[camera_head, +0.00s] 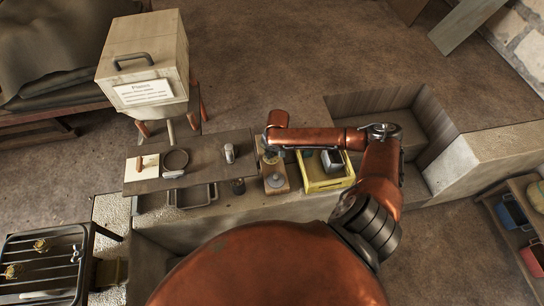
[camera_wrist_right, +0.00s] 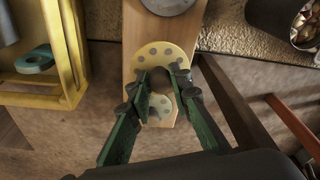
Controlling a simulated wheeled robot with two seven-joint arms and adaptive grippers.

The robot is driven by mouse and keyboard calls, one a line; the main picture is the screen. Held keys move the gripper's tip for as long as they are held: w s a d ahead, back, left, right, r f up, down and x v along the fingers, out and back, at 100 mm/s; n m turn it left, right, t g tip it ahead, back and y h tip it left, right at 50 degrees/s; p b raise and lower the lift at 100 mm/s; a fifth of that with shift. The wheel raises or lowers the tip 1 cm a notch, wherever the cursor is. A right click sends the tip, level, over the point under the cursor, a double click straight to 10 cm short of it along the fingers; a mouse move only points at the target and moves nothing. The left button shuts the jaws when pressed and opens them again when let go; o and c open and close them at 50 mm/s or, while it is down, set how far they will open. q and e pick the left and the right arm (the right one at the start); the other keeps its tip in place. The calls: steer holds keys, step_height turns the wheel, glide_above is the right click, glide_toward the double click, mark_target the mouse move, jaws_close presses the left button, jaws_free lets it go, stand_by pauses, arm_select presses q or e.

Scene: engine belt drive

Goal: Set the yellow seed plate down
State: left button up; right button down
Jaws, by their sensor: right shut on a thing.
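The yellow seed plate (camera_wrist_right: 165,52) is a pale disc with holes round its rim, seen in the right wrist view. In the head view the plate (camera_head: 270,157) is small under my right gripper (camera_head: 270,150), at the board's far end. A grey metal disc (camera_head: 276,180) sits on the board's near part. My left gripper is not in view.
A yellow crate (camera_head: 327,187) with a grey block stands right of the board. A dark cup (camera_head: 238,186) stands left of it; the wrist view shows seeds inside. A table (camera_head: 205,165) with several small items lies further left, and a white hopper (camera_head: 145,65) behind.

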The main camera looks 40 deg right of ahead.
mark_target(273, 154)
steer(key=shift+f, duration=1.65)
steer(key=c, duration=1.8)
jaws_free()
steer(key=shift+f, duration=0.1)
steer(key=shift+o, duration=0.2)
step_height(273, 154, up, 12)
steer(key=s, duration=0.1)
steer(key=shift+s+p, duration=0.35)
steer(key=shift+p, duration=0.05)
